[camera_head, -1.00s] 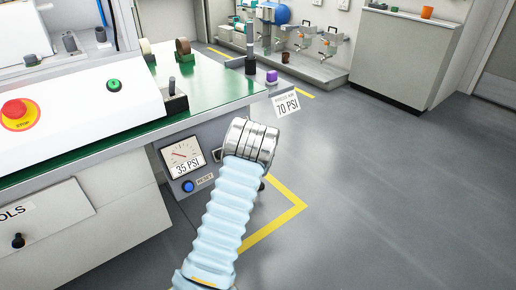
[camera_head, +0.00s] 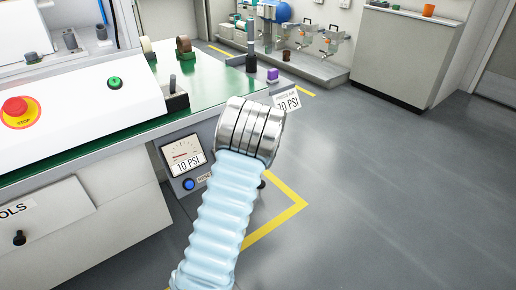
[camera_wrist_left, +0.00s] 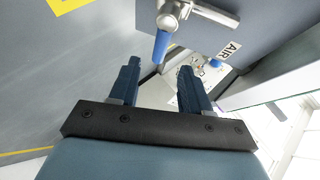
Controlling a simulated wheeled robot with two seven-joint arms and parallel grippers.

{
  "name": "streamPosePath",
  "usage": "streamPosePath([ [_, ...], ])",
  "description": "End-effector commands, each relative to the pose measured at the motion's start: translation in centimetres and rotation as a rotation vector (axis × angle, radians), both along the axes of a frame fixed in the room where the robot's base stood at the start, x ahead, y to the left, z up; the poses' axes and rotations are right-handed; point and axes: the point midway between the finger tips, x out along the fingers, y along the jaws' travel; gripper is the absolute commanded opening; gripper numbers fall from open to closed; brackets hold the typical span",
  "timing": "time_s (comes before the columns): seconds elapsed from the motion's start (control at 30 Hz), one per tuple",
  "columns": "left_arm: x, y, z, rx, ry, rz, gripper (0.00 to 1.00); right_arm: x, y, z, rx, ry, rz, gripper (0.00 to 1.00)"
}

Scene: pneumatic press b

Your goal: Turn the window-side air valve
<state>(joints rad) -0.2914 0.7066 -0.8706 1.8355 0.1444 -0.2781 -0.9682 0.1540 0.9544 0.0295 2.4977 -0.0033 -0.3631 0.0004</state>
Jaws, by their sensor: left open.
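The air valve (camera_wrist_left: 176,12) shows at the top of the left wrist view, a metal body on a grey panel. Its blue lever (camera_wrist_left: 162,46) points down in the picture, toward the gap between my fingers. My left gripper (camera_wrist_left: 159,68) is open, with a finger on either side of the lever's end; I cannot tell if either touches it. In the head view my left arm's wrist hides the gripper and the valve. The gauge (camera_head: 186,156) on the bench front reads 10 PSI. My right gripper is not in view.
A blue reset button (camera_head: 189,184) sits below the gauge. A card marked 70 PSI (camera_head: 289,100) is partly covered by my wrist. The green bench top (camera_head: 215,90) lies left of my wrist. The grey floor (camera_head: 400,190) to the right is clear.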

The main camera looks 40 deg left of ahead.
Motion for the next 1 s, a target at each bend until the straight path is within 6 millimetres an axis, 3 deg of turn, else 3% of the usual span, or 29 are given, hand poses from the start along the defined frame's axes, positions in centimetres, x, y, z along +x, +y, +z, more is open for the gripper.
streamPosePath([
  [0.1, -1.5, -1.2, 1.5, -0.001, -0.001, -0.003, 0.47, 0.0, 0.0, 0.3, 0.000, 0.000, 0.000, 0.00],
  [0.3, -2.9, -2.0, 2.5, 0.000, 0.001, -0.001, 0.47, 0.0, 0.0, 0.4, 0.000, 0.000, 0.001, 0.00],
  [0.8, -3.1, -2.0, 2.6, 0.000, 0.000, 0.000, 0.47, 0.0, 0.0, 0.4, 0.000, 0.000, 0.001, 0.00],
  [0.93, -3.3, -2.4, 1.8, -0.017, 0.009, 0.001, 0.47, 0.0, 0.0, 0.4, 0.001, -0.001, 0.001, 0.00],
  [1.0, -3.8, -3.4, -0.2, -0.057, 0.030, 0.008, 0.47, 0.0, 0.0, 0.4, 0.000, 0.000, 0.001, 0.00],
])
